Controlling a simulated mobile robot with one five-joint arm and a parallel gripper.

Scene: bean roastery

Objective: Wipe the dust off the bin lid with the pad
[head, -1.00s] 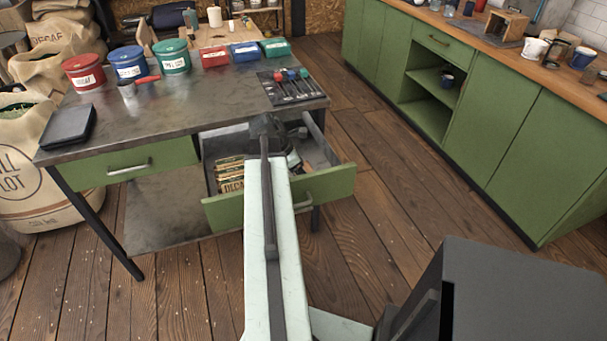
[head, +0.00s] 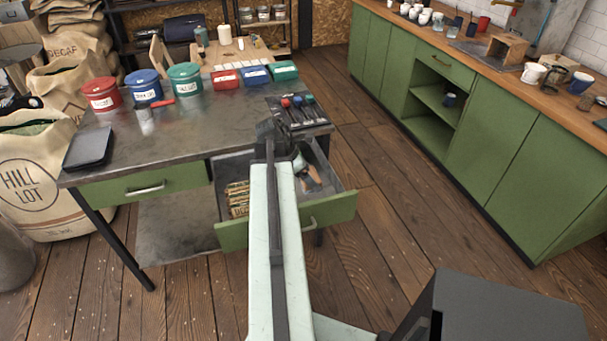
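Three round lidded bins stand on the dark metal table: a red bin (head: 102,95), a blue bin (head: 144,87) and a green bin (head: 185,79). I cannot make out dust on their lids at this size. My gripper (head: 270,133) is over the open green drawer (head: 290,222), near the table's front edge and well to the right of the bins. My arm hides part of the drawer and the fingers are not clear. In the drawer are brown labelled packets (head: 238,198) and a partly seen grey and orange item (head: 311,178). I cannot identify a pad.
Small red (head: 226,80), blue (head: 255,75) and green (head: 284,70) boxes stand behind my gripper. A dark mat with coloured-handled tools (head: 295,110) lies right. A metal cup (head: 145,117) and black flat case (head: 88,148) are left. The table's middle is clear.

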